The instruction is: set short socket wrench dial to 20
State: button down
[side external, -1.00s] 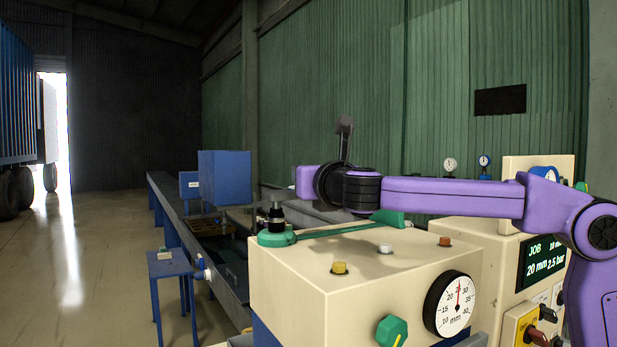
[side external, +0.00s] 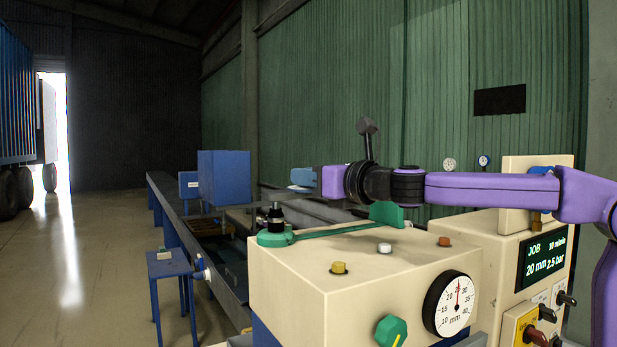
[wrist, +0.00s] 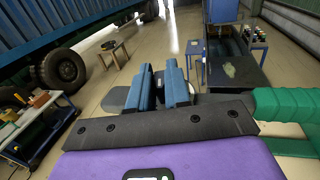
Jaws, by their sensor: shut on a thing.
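A cream box in the side external view carries a white dial (side external: 456,305) marked in mm; its red pointer stands near 25. A green knob (side external: 391,331) with a yellow mark sits left of the dial. My gripper (side external: 302,178) is above and behind the box, apart from dial and knob. In the wrist view its two blue fingers (wrist: 163,87) have a narrow gap. A flat grey piece (wrist: 116,99) shows around them and seems held; what it is, I cannot tell. A green bar (side external: 335,230) lies along the box top.
A black fitting (side external: 275,214) stands at the bar's left end. Several coloured buttons (side external: 385,248) sit on the box top. A blue stool (side external: 168,265) stands left, with open floor beyond.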

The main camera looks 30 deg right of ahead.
jog(key=shift+w+d+n+g+y, duration=0.1)
jog(key=shift+n+g+y, duration=0.45)
jog(key=shift+n+y, duration=0.55)
jog(key=shift+d+n+g+y, duration=0.1)
jog(key=shift+n+g+y, duration=0.55)
jog(key=shift+y, duration=0.85)
jog(key=shift+n+y, duration=0.45)
jog(key=shift+y, duration=0.05)
jog(key=c, duration=1.1)
grip_release()
jog(key=shift+c, duration=0.2)
jog(key=v, duration=1.7)
jog(key=shift+d+r, duration=0.2)
jog(key=shift+r, duration=0.05)
